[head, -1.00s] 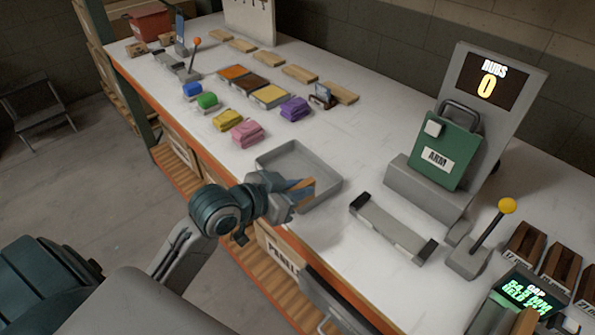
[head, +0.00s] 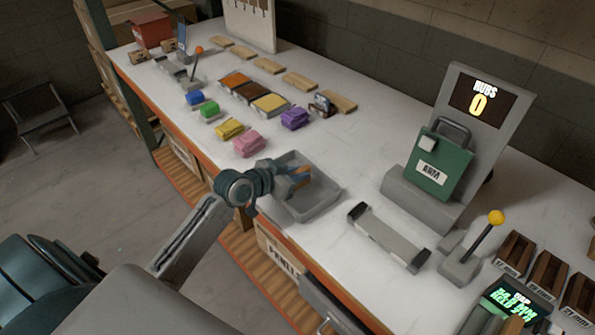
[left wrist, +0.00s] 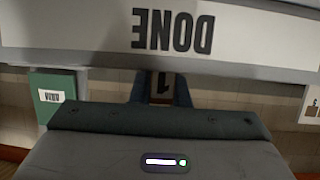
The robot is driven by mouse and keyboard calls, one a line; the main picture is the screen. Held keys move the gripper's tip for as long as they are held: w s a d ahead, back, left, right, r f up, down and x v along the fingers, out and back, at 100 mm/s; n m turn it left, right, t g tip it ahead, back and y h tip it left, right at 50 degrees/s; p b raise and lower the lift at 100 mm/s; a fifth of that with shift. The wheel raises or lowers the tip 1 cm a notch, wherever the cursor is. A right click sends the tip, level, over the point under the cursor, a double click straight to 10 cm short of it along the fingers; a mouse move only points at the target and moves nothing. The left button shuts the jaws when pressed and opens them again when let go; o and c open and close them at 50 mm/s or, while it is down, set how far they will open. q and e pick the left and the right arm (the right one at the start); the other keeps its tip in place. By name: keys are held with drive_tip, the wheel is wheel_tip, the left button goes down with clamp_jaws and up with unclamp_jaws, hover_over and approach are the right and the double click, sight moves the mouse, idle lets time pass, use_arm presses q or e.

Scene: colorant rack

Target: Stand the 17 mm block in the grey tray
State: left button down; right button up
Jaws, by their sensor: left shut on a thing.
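The grey tray (head: 322,208) lies at the front edge of the white bench in the head view. My left gripper (head: 293,178) is over the tray, shut on a brown wooden block (head: 300,170). In the left wrist view the block's dark end (left wrist: 161,88), with a "1" on it, shows between the blue fingers (left wrist: 161,98). The rest of its label is hidden, and I cannot tell whether it touches the tray floor. A pale strip marked "DONE" (left wrist: 172,32) crosses the top of that view, upside down. My right gripper is not in view.
A grey bar fixture (head: 388,238) lies right of the tray. Behind it stands the "RUBS 0" display (head: 478,105) with a green "ARM" box (head: 440,162). A yellow-knobbed lever (head: 480,245) and brown blocks (head: 515,250) are at right. Coloured cloths, including a pink one (head: 249,143), lie left.

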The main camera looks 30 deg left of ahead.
use_arm(q)
drive_tip(key=shift+f, duration=0.2)
drive_tip(key=c, duration=1.4)
unclamp_jaws()
drive_tip(key=shift+r, duration=0.1)
drive_tip(key=v, duration=1)
drive_tip(key=shift+s+a+r, duration=0.15)
drive_tip(key=shift+a, duration=0.1)
drive_tip(key=shift+s+a+r, duration=0.15)
drive_tip(key=shift+s+r, duration=0.15)
drive_tip(key=shift+s, duration=0.35)
